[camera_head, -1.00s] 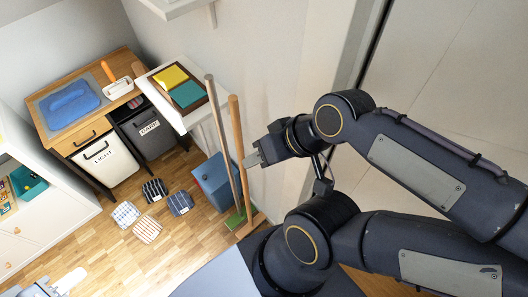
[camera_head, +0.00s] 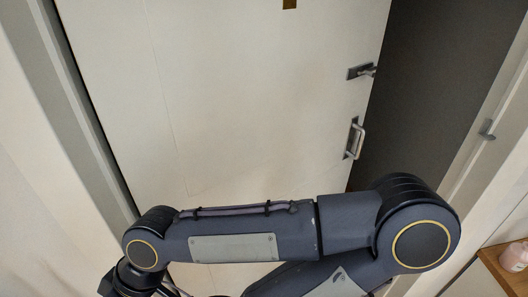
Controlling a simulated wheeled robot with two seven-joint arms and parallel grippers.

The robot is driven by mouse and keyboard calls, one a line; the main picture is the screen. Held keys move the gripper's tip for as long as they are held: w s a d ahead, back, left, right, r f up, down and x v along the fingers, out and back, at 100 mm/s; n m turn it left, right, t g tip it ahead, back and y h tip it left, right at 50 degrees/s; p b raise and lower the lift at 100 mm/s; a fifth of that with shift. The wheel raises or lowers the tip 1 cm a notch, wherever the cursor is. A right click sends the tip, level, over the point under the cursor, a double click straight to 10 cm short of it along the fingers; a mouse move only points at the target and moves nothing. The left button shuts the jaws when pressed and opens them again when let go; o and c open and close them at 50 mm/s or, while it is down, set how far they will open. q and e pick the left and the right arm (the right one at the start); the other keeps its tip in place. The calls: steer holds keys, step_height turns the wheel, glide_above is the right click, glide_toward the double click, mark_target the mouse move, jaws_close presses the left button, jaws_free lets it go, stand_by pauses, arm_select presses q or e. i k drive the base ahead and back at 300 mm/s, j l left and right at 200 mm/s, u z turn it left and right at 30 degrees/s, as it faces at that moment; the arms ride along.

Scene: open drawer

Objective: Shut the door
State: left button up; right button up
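A white door (camera_head: 230,90) fills the middle of the head view. It stands partly open, with a dark gap (camera_head: 430,80) between its right edge and the frame on the right. My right arm stretches across the lower part of the view in front of the door. Its gripper is beyond the bottom left of the picture or hidden. My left gripper is not in view.
The door frame's left jamb (camera_head: 75,100) runs along the door's left side. The right jamb (camera_head: 478,150) carries a small metal catch (camera_head: 487,130). A wooden-topped cabinet (camera_head: 500,268) with a pink item (camera_head: 514,258) stands at the lower right.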

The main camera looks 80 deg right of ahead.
mark_target(204, 103)
steer(key=z, duration=3.1)
steer(key=i+l+u, duration=0.1)
steer(key=i+l, duration=0.65)
steer(key=l, duration=0.2)
steer(key=i+u, duration=0.05)
